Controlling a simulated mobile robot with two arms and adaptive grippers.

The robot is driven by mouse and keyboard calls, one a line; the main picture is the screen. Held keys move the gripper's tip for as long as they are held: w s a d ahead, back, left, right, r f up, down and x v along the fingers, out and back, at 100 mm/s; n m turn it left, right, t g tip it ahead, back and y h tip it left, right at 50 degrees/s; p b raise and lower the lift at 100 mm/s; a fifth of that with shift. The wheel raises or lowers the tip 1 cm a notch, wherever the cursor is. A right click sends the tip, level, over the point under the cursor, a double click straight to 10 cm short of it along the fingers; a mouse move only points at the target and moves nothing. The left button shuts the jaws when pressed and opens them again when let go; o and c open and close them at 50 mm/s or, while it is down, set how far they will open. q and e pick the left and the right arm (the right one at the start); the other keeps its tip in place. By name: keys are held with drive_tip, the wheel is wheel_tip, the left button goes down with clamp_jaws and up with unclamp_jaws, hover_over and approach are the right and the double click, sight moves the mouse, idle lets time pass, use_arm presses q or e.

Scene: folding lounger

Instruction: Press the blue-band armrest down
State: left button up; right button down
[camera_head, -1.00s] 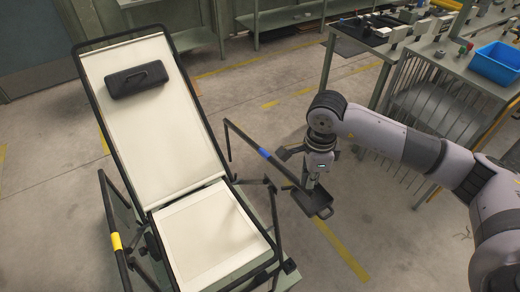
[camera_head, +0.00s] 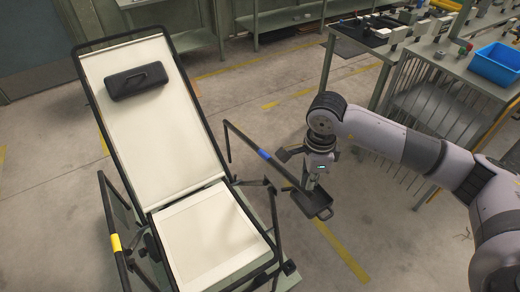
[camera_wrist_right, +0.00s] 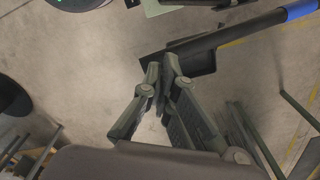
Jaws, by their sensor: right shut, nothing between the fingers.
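The lounger's armrest with the blue band (camera_head: 264,154) slopes from its rear end down toward a small black tray (camera_head: 323,213) at its front end. The blue band also shows at the top right of the right wrist view (camera_wrist_right: 300,10). My right gripper (camera_head: 309,186) is shut and empty, pointing down at the armrest's front end, by the tray. In the right wrist view its fingertips (camera_wrist_right: 167,78) are together beside the dark front part of the armrest; I cannot tell whether they touch it. My left gripper is not in view.
The cream lounger (camera_head: 150,115) has a dark headrest pad (camera_head: 136,80) and a yellow-band armrest (camera_head: 116,243) on its left side. A workbench (camera_head: 455,75) with a blue bin (camera_head: 497,64) stands at the back right. The floor right of the lounger is mostly clear.

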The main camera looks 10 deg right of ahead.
drive_tip(key=shift+f, duration=0.15)
drive_tip(key=shift+f+b, duration=5.4)
drive_tip(key=shift+f, duration=0.05)
drive_tip(key=shift+r+p, duration=1.8)
drive_tip(key=shift+r, duration=1.8)
